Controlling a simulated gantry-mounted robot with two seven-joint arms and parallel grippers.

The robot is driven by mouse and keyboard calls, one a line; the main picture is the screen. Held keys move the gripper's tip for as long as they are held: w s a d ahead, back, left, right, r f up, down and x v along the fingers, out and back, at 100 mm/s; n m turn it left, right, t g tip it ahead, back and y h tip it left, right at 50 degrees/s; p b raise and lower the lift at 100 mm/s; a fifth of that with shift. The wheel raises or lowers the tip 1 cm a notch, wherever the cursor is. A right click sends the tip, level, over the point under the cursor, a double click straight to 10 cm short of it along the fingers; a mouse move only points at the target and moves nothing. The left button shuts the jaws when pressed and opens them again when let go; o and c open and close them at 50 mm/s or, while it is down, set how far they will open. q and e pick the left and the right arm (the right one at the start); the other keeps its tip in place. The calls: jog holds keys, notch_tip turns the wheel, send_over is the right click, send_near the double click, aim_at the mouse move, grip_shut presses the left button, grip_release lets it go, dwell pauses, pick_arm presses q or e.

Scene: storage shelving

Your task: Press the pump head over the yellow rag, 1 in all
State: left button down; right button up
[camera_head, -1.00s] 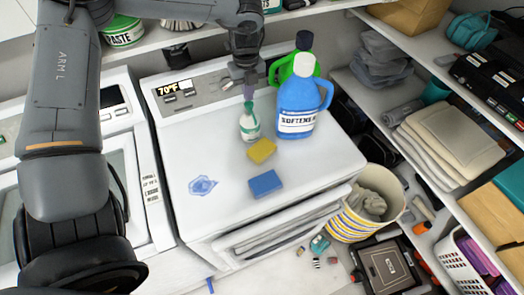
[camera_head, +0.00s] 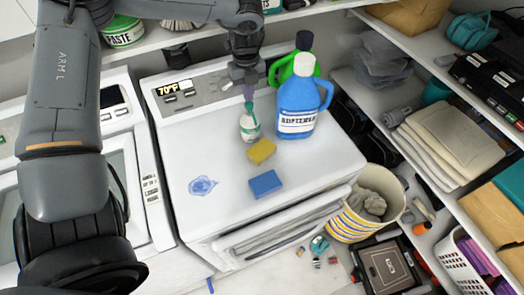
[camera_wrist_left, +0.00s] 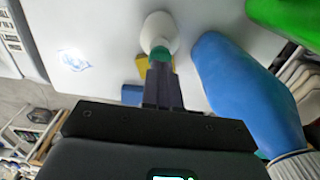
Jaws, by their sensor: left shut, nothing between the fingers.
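A white pump bottle with a green neck (camera_head: 249,127) stands on the white machine top, just left of the blue softener bottle. My left gripper (camera_head: 249,95) is shut and points down directly over the pump head. In the left wrist view the shut fingers (camera_wrist_left: 162,88) overlap the top of the pump bottle (camera_wrist_left: 158,32) and hide its head; whether they touch it I cannot tell. The yellow rag (camera_head: 262,151) lies on the machine top just in front of the pump bottle. It also shows in the left wrist view (camera_wrist_left: 141,64), partly hidden. My right gripper is not in view.
The blue softener bottle (camera_head: 298,102) and a green jug (camera_head: 279,74) stand close on the right. A blue sponge (camera_head: 265,184) and a blue puddle (camera_head: 202,186) lie in front. The front of the machine top is otherwise clear. A striped basket (camera_head: 356,222) stands on the right.

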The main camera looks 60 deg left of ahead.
pick_arm(q)
jog(key=shift+f, duration=0.2)
dwell(0.6)
jog(key=shift+f+b, duration=1.25)
jog(key=shift+f, duration=0.1)
jog(key=shift+r, duration=0.2)
jog(key=shift+r+p, duration=0.9)
jog(key=shift+r, duration=0.4)
jog(key=shift+r, duration=0.1)
